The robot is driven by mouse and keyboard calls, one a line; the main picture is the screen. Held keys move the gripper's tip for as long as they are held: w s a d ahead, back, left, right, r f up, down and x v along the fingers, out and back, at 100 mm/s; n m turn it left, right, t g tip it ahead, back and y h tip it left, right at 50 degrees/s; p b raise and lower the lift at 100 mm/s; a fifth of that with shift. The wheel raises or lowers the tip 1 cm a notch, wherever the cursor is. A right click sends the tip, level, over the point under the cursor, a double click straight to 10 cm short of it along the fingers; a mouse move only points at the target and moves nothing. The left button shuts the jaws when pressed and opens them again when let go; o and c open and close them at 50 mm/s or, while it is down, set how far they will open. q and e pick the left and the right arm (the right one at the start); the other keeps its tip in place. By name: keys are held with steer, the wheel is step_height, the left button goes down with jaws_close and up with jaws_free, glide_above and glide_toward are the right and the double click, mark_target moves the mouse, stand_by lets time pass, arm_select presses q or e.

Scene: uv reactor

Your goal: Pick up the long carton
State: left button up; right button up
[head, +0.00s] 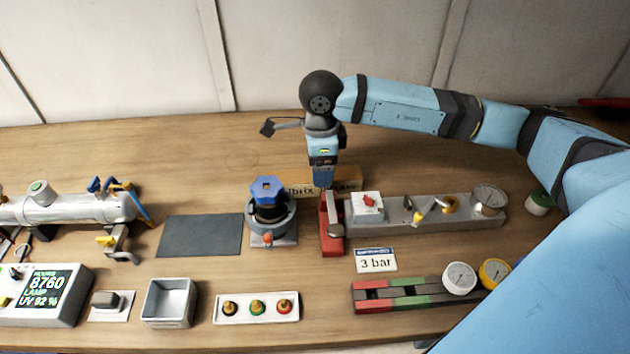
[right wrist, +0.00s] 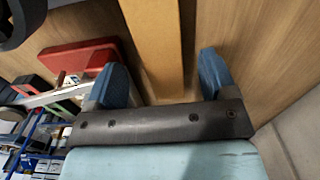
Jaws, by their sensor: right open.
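The long carton (head: 348,185) is a brown box with dark print. It lies on the table behind the grey valve block, partly hidden by my right gripper and the blue-capped device. My right gripper (head: 323,180) points down over it, coming from the right. In the right wrist view the carton (right wrist: 153,35) runs between the two blue fingers of the open gripper (right wrist: 163,78), with a gap on each side. I cannot tell how deep the fingers reach. My left gripper is not in view.
A red part (head: 331,226) and the grey valve block (head: 420,213) stand close in front of the carton. The blue-capped device (head: 269,200) is at its left front. A dark mat (head: 200,236) lies farther left. The table behind the carton is largely clear.

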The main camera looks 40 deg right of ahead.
step_height(320, 180, down, 4)
steer(key=shift+f, duration=0.1)
steer(key=c, duration=1)
